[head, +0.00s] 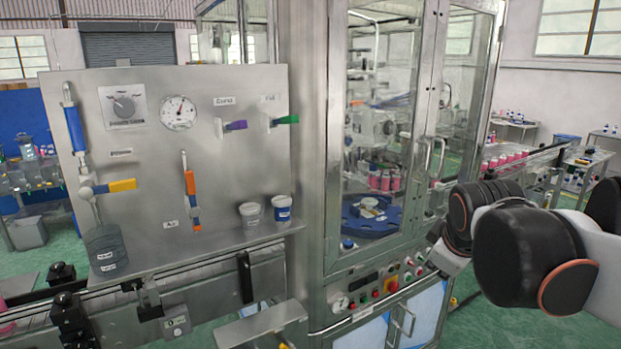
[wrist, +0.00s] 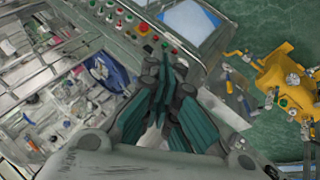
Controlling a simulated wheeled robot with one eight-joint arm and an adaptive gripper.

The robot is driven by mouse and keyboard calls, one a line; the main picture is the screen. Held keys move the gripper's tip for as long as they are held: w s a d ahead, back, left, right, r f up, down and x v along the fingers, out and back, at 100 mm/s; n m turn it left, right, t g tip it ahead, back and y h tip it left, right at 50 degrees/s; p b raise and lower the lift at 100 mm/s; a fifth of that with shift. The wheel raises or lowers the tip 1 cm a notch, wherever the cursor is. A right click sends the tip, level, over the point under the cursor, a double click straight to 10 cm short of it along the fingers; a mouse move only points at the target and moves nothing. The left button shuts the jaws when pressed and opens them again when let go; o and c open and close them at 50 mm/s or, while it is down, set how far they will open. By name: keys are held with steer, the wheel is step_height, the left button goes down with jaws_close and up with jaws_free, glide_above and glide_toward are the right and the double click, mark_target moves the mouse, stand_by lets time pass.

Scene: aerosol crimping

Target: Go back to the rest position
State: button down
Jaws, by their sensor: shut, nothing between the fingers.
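My gripper (wrist: 166,85) shows in the wrist view with its dark teal fingers together and nothing between them. The cabinet's control panel (wrist: 140,28), with its buttons, lies beyond the fingertips in that view. In the head view my arm reaches in from the right, in front of the right side of the glass-doored cabinet (head: 334,200). The fingers cannot be made out in the head view.
A steel panel (head: 140,225) with gauge, valves and levers stands left. A conveyor (head: 200,275) runs below. A yellow machine (wrist: 290,80) stands on the green floor in the wrist view.

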steer(key=s+a+f+m+b, duration=0.1)
steer(key=s+f+m, duration=0.3)
steer(key=s, duration=0.4)
steer(key=s+a+f+m+y+b, duration=0.1)
steer(key=s+a+f+m, duration=0.3)
steer(key=s+f, duration=0.2)
steer(key=shift+s+f+m+y, duration=0.3)
steer(key=shift+s+f, duration=0.1)
steer(key=shift+s, duration=0.75)
